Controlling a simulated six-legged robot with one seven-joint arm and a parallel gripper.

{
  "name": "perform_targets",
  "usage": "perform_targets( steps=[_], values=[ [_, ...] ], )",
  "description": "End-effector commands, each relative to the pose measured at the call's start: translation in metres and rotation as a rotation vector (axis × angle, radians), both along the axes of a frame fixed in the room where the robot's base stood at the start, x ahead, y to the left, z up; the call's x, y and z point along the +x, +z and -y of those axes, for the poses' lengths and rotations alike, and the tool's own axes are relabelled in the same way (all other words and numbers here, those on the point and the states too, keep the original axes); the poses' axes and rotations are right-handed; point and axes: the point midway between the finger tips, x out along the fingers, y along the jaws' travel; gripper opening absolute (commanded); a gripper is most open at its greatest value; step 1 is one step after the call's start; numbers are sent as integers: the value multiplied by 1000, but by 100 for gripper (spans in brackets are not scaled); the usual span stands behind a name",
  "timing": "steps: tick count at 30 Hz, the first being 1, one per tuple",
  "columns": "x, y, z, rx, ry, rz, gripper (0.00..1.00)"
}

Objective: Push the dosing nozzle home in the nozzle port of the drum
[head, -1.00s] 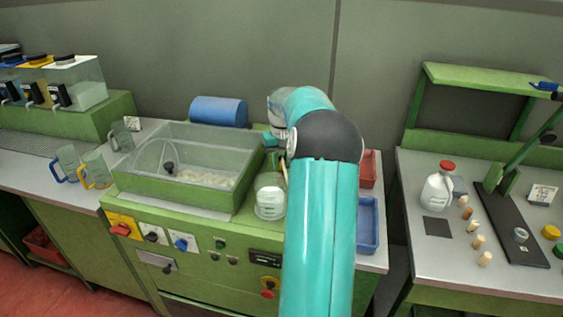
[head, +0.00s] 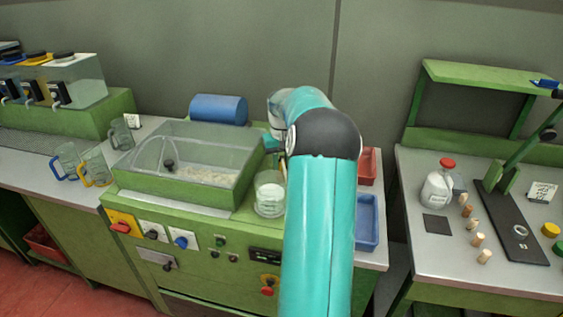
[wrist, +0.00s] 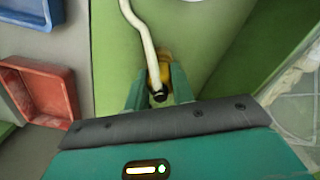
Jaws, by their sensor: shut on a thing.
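My gripper (wrist: 158,90) has its two teal fingers shut on a small yellow piece (wrist: 164,66) with a dark round end; I take it for the dosing nozzle. A cream bent tube (wrist: 143,30) runs up from it in the wrist view. In the head view my arm hides most of the gripper, which is over the back of the green machine. A blue cylinder (head: 218,110), perhaps the drum, lies behind the clear tank, left of the gripper. I cannot make out the nozzle port, nor whether the nozzle touches it.
A clear-walled tank (head: 190,165) with pale contents is left of my arm, and a glass beaker (head: 269,193) stands close by it. A red tray (head: 368,167) and a blue tray (head: 367,222) are to the right. The right bench holds a white jug (head: 437,188) and several corks.

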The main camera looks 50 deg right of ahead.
Motion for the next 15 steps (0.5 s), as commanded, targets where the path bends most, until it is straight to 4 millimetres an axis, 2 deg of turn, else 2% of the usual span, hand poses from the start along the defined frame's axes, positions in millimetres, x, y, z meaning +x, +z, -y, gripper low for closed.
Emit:
perform_targets(
  steps=[5, 6, 9, 10, 15],
  values=[
    [0, -2, 0, -1, 0, 1, 0],
    [0, -2, 0, -1, 0, 2, 26],
    [0, -2, 0, -1, 0, 2, 46],
    [0, -2, 0, -1, 0, 2, 50],
    [0, -2, 0, -1, 0, 1, 50]
  ],
)
